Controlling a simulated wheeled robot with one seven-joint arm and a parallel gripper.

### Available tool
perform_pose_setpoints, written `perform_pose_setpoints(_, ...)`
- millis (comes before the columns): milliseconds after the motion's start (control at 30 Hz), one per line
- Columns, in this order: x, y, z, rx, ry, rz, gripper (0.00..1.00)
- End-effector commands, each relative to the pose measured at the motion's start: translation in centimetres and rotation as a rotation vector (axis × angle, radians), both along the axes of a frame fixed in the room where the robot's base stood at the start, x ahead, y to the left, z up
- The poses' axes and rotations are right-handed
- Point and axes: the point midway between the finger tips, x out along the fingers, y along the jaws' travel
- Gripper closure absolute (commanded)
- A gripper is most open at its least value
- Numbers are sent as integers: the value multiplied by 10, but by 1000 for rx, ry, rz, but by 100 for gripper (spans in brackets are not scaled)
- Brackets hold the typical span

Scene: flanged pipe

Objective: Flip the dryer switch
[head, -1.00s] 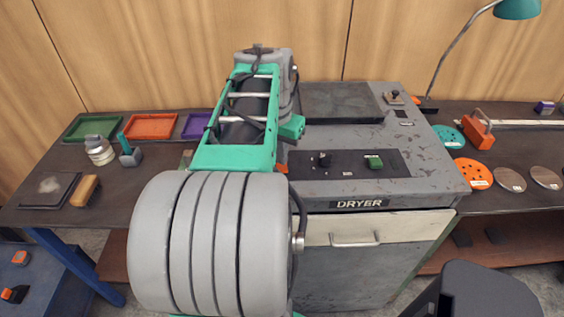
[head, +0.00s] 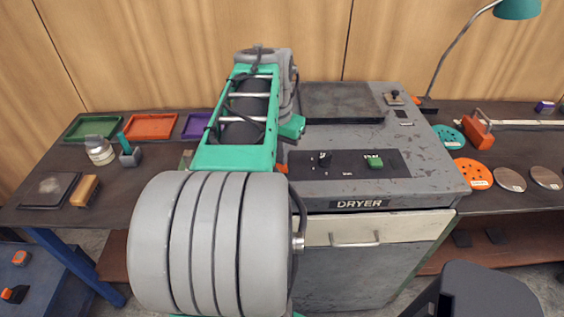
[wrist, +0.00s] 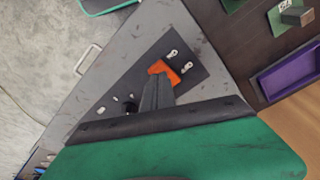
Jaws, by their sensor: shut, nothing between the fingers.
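The dryer (head: 425,172) is a grey, worn cabinet labelled DRYER, with a black control panel (head: 345,170) on its sloped top. In the wrist view, two small metal toggle switches (wrist: 173,53) (wrist: 187,68) stand at the panel's far end; my arm hides that end in the head view. My gripper (wrist: 165,70), with dark fingers and orange tips, is shut and empty over the panel, close beside the toggles. I cannot tell whether it touches one, nor which toggle is the dryer's.
The bench left of the dryer holds green, orange and purple trays (head: 197,125), a jar (head: 100,151) and a brush (head: 85,190). Several discs (head: 472,173) and an orange-handled tool (head: 477,131) lie on the right. A dark chair (head: 485,290) stands front right.

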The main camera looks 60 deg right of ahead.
Motion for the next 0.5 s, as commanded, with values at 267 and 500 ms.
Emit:
perform_pose_setpoints(267, 0, 0, -2, 0, 0, 0, 100)
perform_pose_setpoints(500, 0, 0, -5, 0, 0, 0, 100)
